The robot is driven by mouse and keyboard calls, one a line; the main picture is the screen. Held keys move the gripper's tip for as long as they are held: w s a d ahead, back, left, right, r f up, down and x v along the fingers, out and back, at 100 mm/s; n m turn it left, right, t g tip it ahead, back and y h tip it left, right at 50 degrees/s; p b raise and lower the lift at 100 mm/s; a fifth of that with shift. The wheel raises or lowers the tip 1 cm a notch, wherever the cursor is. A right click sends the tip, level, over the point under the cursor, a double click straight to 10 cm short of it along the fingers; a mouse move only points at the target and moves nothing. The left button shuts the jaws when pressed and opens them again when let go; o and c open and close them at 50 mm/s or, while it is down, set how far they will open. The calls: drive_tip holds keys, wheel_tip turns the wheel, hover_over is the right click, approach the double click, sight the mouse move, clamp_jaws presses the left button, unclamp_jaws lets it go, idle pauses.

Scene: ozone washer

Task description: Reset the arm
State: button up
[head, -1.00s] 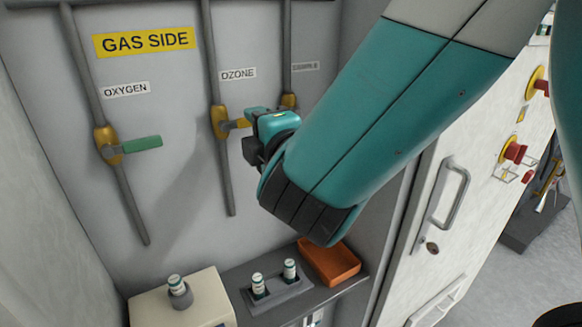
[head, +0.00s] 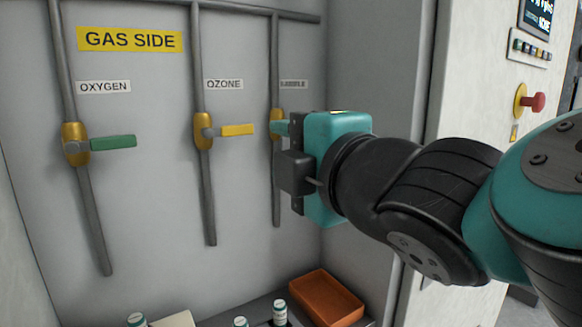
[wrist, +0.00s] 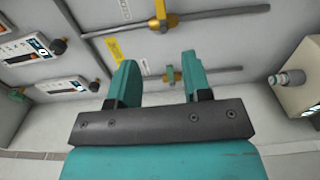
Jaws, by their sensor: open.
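My gripper (head: 283,148) is at the middle right of the head view, pointing left in front of the gas panel. It overlaps the rightmost valve (head: 277,118) in the picture and hides that valve's handle. In the wrist view my gripper (wrist: 160,72) shows two teal fingers spread apart with nothing held between them. A valve (wrist: 170,76) shows beyond the gap, on the panel.
The oxygen valve (head: 75,145) has a green handle (head: 113,142), and the ozone valve (head: 203,131) has a yellow handle (head: 237,130); both handles point right. An orange tray (head: 327,298) and several capped vials sit below. A red button (head: 533,102) is at right.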

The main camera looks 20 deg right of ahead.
drive_tip(key=d+f+m+g+h, duration=0.35)
drive_tip(key=f+m+g, duration=0.4)
drive_tip(key=f, duration=0.55)
drive_tip(key=s+f+m+g+y, duration=0.1)
drive_tip(key=s+f+m+g, duration=0.1)
drive_tip(key=s+g, duration=0.3)
drive_tip(key=s+f+m+g+y, duration=0.1)
drive_tip(key=s+f+m+g, duration=0.2)
drive_tip(key=s+m+g, duration=0.2)
drive_tip(key=shift+s+d+f+y, duration=0.15)
drive_tip(key=shift+s+d+y, duration=0.25)
drive_tip(key=shift+s, duration=0.45)
drive_tip(key=shift+s+d, duration=0.1)
